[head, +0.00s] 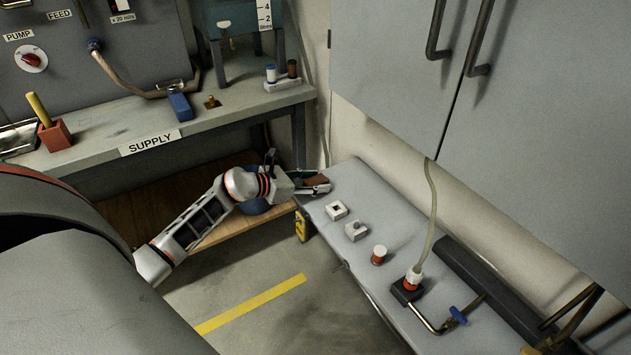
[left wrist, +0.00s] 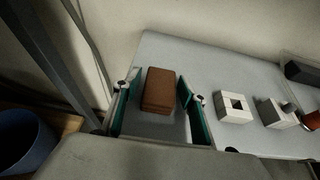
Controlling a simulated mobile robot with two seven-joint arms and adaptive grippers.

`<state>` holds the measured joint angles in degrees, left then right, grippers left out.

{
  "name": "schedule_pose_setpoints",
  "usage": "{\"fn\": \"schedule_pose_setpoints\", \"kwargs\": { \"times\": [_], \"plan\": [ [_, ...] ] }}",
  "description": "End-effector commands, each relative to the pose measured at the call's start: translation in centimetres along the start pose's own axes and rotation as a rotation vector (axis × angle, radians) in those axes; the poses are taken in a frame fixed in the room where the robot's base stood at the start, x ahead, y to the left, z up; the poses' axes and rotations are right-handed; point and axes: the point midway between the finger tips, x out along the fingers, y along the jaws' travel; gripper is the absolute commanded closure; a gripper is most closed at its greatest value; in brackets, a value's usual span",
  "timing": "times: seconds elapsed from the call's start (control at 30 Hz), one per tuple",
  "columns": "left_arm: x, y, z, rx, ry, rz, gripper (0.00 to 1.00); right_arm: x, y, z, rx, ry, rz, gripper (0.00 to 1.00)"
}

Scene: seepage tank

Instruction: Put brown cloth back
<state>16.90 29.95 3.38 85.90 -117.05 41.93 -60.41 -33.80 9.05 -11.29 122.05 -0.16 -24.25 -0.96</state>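The brown cloth (left wrist: 159,88) is a folded, block-like brown piece at the far left end of the grey bench top (left wrist: 222,76). In the left wrist view it lies between the two teal-padded fingers of my left gripper (left wrist: 158,100), with a gap showing on each side. The fingers are apart and do not appear to touch it. In the head view my left gripper (head: 314,185) is at the bench's far end, and the brown cloth (head: 317,180) shows only partly. My right gripper is in neither view.
A white square with a hole (head: 336,210), a second white block (head: 356,231) and a red-and-white cap (head: 379,254) stand along the bench. A blue bucket (left wrist: 24,140) is left of the bench. The SUPPLY table (head: 210,123) is behind; grey cabinets (head: 400,70) overhang the right.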

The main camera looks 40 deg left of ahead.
Motion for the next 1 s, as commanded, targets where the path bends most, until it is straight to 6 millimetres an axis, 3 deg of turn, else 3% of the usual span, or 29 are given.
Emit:
{"fn": "schedule_pose_setpoints", "kwargs": {
  "times": [0.47,1.0],
  "plan": [
    [-0.8,0.0,0.4,0.001,0.001,-0.001,0.54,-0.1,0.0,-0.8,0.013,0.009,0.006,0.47],
    [-10.1,-0.1,0.4,0.001,0.003,-0.001,0.54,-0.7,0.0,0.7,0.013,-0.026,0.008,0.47]
  ]
}}
